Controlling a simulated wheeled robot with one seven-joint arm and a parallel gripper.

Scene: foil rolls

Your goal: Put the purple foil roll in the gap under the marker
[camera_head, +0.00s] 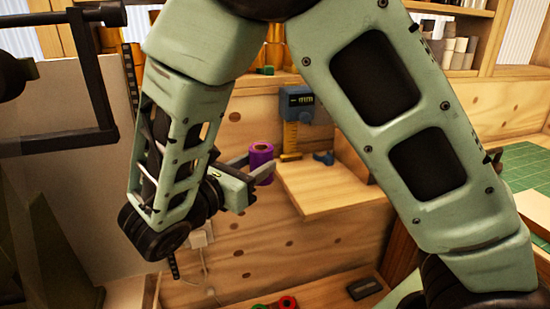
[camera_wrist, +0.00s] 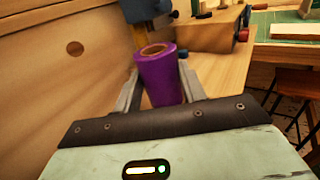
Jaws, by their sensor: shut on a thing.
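The purple foil roll (camera_head: 261,163) is upright between the fingers of my gripper (camera_head: 252,167), at the left edge of the small wooden shelf (camera_head: 320,195) in the head view. In the wrist view the purple foil roll (camera_wrist: 160,78) shows its brown core at the top, and my gripper (camera_wrist: 161,88) is shut on it from both sides. A blue device with a yellow upright (camera_head: 291,138) stands on the wall behind the shelf. I cannot tell which thing is the marker, and the gap is not clearly seen.
Shelves at the upper right (camera_head: 458,45) hold several grey and white rolls. A green cutting mat (camera_head: 525,175) lies on a bench at the right. In the wrist view a stool (camera_wrist: 297,88) stands at the right. Red and green rolls (camera_head: 287,302) sit at the bottom.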

